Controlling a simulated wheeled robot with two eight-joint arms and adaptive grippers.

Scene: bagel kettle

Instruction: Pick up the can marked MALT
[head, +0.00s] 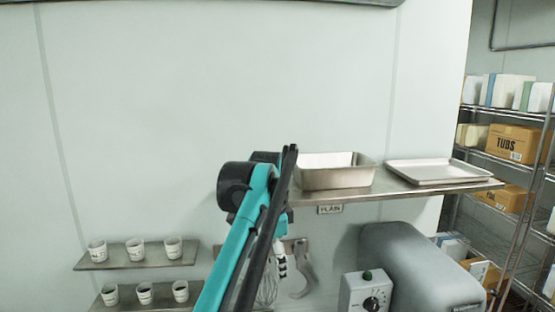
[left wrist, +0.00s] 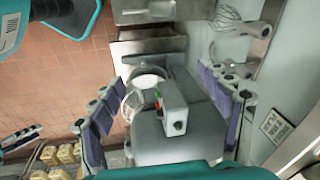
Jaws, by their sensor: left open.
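Three are on the upper shelf, including a left can (head: 97,251), a middle can (head: 135,249) and a right can (head: 173,247). The lower shelf holds three more, including a left can (head: 110,294). The print is too small to read, so I cannot tell which is marked MALT. My left gripper (left wrist: 165,105) is open and empty in the left wrist view, its padded fingers apart above a grey machine. My right gripper is not in view.
My teal left arm rises right of the can shelves. A wall shelf (head: 410,190) holds a deep steel pan (head: 335,178) and a flat tray (head: 432,171). Below are a whisk (head: 267,289) and a grey machine (head: 415,262). A wire rack with boxes stands at right.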

